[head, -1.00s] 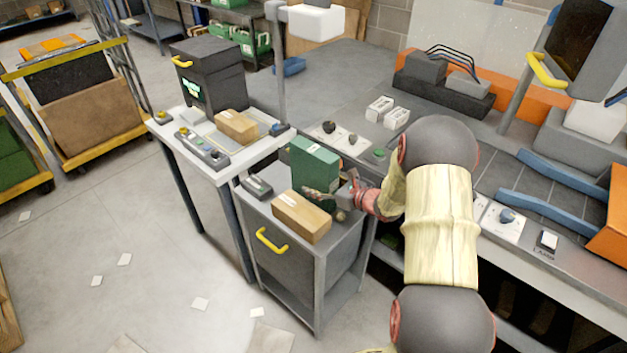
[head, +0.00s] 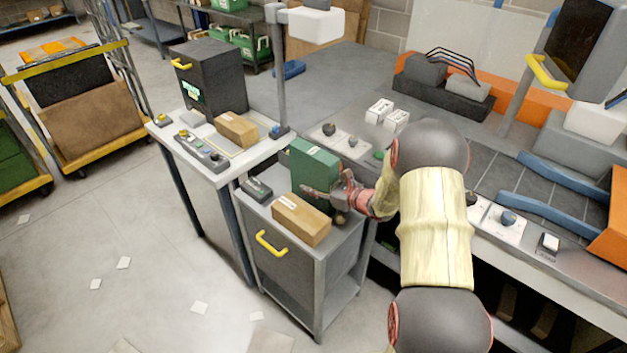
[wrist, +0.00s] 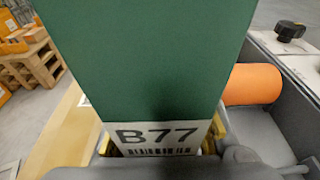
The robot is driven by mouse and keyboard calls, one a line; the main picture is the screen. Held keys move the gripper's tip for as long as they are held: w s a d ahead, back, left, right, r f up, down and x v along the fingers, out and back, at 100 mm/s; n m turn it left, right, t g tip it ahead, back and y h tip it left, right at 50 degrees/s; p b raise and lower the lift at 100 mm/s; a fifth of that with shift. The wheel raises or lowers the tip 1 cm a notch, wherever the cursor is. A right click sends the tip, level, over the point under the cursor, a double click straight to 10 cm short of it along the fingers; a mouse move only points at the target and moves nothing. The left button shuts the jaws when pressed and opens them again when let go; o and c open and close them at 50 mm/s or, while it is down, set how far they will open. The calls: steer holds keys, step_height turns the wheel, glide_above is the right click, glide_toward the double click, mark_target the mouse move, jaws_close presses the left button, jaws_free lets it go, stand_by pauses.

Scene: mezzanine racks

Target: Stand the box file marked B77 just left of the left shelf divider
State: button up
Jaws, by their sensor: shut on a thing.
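The green box file (head: 314,168) stands upright on the small grey cabinet top in the head view. In the wrist view the box file (wrist: 150,60) fills the middle, and its white label reads B77 above a barcode. My gripper (head: 330,192) is at the lower part of the file, shut on it. The fingers show only partly at the file's edges in the wrist view. Whether the file's base touches the cabinet top is hidden. I cannot make out the left shelf divider in these views.
A cardboard box (head: 301,219) lies in front of the file on the cabinet, with a dark handset-like device (head: 256,189) to the left. The bench with another box (head: 236,128) stands further left. An orange cylinder (wrist: 253,84) lies right of the file in the wrist view.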

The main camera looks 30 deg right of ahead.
steer(key=c, duration=0.5)
jaws_close()
steer(key=shift+r, duration=0.1)
